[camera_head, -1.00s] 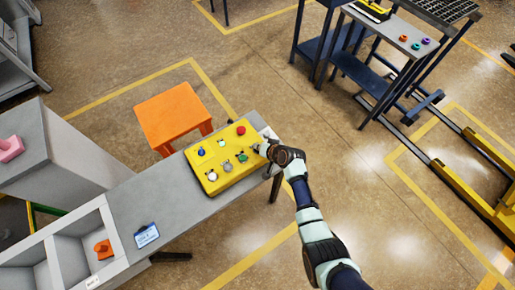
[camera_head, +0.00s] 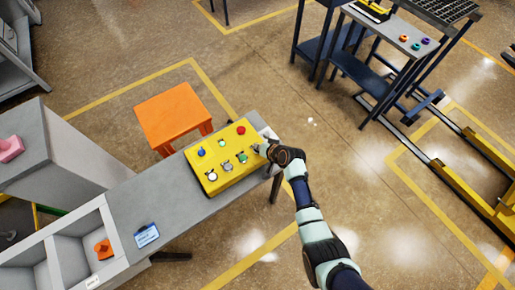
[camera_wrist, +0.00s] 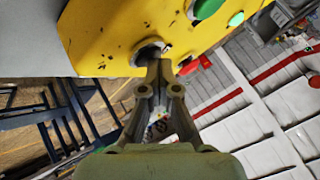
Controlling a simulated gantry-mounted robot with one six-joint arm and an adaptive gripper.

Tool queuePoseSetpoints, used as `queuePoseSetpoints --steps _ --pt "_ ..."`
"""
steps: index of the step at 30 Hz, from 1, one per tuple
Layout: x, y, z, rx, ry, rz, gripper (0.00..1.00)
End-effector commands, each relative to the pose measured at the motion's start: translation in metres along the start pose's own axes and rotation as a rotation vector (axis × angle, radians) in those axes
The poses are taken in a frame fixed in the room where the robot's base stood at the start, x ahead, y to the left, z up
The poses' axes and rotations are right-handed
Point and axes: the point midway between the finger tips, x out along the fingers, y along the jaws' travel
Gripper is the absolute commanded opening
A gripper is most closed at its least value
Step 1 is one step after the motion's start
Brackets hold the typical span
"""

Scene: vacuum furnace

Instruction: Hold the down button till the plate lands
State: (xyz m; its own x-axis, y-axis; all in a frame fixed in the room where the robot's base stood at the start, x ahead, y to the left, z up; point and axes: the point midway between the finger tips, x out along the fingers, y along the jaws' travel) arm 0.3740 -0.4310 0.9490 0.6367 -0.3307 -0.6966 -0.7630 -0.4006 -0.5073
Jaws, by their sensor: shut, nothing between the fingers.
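A yellow control box (camera_head: 228,172) lies on the grey bench. It carries a red button (camera_head: 241,130), a blue button (camera_head: 201,152), a green one (camera_head: 222,143) and several silver-rimmed controls. My gripper (camera_head: 262,149) is at the box's right end. In the wrist view my gripper (camera_wrist: 158,64) is shut and empty, its tips at a silver-rimmed control (camera_wrist: 149,50) on the yellow face. The tips cover part of it, and I cannot tell whether they press it. No down marking is readable. I cannot make out the plate in either view.
The grey bench (camera_head: 180,205) runs to the lower left, with a blue-and-white card (camera_head: 146,235) and a bin holding an orange part (camera_head: 103,248). An orange stool (camera_head: 174,115) stands behind the bench.

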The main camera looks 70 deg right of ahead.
Motion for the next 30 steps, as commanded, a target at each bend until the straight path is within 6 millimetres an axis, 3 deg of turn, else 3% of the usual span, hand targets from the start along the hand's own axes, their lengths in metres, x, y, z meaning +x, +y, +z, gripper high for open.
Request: queuePoseSetpoints --steps 30 --pt "-0.019 -0.014 -0.014 0.0 0.0 0.0 0.0"
